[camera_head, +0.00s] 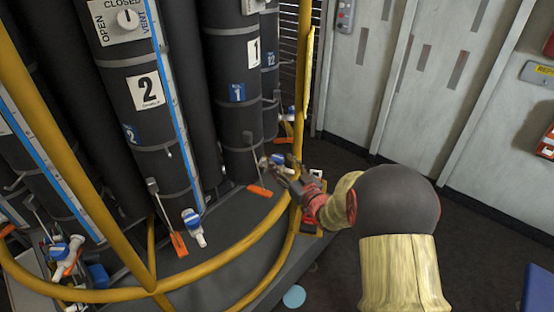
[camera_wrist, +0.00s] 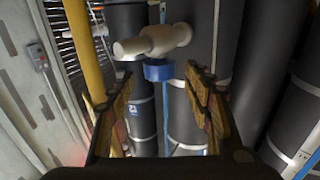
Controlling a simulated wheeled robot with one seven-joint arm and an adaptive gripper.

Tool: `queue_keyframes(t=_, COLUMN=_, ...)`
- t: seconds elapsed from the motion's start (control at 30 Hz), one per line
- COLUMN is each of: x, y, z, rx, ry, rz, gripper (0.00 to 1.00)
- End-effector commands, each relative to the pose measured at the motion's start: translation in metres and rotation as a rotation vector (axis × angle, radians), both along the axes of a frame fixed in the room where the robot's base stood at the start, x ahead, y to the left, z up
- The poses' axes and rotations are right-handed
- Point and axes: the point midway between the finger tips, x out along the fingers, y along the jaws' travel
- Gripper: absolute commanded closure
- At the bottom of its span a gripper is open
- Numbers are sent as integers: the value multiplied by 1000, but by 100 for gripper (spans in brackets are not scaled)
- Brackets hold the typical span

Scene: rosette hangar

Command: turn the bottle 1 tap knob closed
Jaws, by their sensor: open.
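Bottle 1 (camera_head: 240,105) is a tall dark cylinder with a white "1" label in the head view. In the wrist view a cream tap body (camera_wrist: 150,42) with a blue knob (camera_wrist: 158,71) shows just beyond my fingertips, near the middle top. My gripper (camera_head: 283,166) is beside the foot of bottle 1 in the head view and partly covers the tap there. In the wrist view my gripper (camera_wrist: 152,92) is open, its two fingers wide apart with nothing between them. The blue knob appears in the gap ahead, apart from both fingers.
A yellow rail (camera_head: 230,256) curves around the bottle stand, and a yellow post (camera_head: 303,75) rises close to my gripper. Bottle 2 (camera_head: 146,125) stands to the left, with a blue and white tap (camera_head: 193,226) near its foot.

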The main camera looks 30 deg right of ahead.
Motion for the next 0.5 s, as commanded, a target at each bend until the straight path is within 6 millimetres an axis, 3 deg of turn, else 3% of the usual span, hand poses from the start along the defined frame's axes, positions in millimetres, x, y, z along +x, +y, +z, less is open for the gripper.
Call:
queue_keyframes(t=0.2, x=28, y=1, z=-1, rx=-1, ry=0, rz=1, gripper=49)
queue_keyframes(t=0.5, x=36, y=1, z=1, rx=-1, ry=0, rz=0, gripper=49)
